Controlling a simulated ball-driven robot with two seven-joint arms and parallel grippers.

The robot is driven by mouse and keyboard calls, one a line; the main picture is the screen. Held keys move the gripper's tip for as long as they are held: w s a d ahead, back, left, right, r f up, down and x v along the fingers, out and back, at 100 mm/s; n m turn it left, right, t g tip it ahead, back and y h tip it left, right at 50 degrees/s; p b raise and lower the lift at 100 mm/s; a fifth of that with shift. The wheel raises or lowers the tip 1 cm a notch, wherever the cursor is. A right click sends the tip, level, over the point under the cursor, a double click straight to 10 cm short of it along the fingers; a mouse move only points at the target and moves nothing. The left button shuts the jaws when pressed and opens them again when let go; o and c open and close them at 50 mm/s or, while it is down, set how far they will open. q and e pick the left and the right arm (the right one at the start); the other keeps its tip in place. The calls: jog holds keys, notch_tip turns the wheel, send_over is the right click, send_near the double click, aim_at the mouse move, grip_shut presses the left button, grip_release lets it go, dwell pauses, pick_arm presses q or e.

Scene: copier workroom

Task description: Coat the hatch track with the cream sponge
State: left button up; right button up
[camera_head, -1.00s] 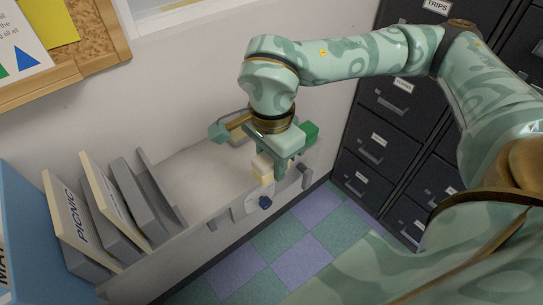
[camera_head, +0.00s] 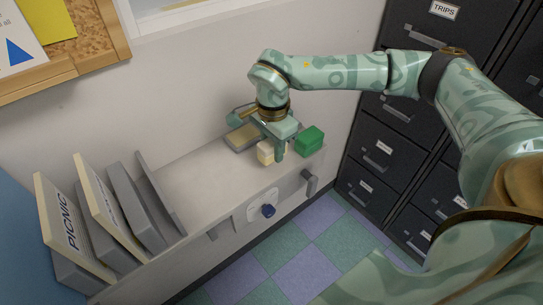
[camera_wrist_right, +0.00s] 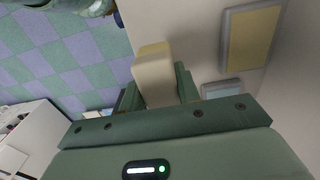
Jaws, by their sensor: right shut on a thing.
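The cream sponge (camera_head: 265,153), a small pale block, is between the fingers of my right gripper (camera_head: 271,150), which is shut on it. In the right wrist view the sponge (camera_wrist_right: 154,78) points away from the gripper, with a yellower far end. It is above or at the shelf top; I cannot tell if it touches. A shallow grey tray with a tan-yellow pad (camera_head: 242,137) lies just left of it. The pad also shows in the wrist view (camera_wrist_right: 252,38). A white wall frame (camera_head: 170,14), possibly the hatch, is cut off at the top; no track shows clearly. My left gripper is out of view.
A green block (camera_head: 309,142) sits right of the sponge on the white shelf (camera_head: 200,185). Binders (camera_head: 110,215) stand at the shelf's left end. Dark filing cabinets (camera_head: 385,160) stand at right. The shelf's middle is clear.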

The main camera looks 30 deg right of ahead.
aim_at(272, 156)
jog(key=shift+w+d+f, duration=0.1)
jog(key=shift+w+f, duration=0.05)
jog(key=shift+f, duration=0.15)
jog(key=shift+w+d+f, duration=0.1)
jog(key=shift+f, duration=0.7)
jog(key=shift+w+d+f, duration=0.1)
jog(key=shift+f, duration=0.65)
jog(key=shift+a+f, duration=0.1)
jog(key=shift+f, duration=0.05)
jog(key=o, duration=0.9)
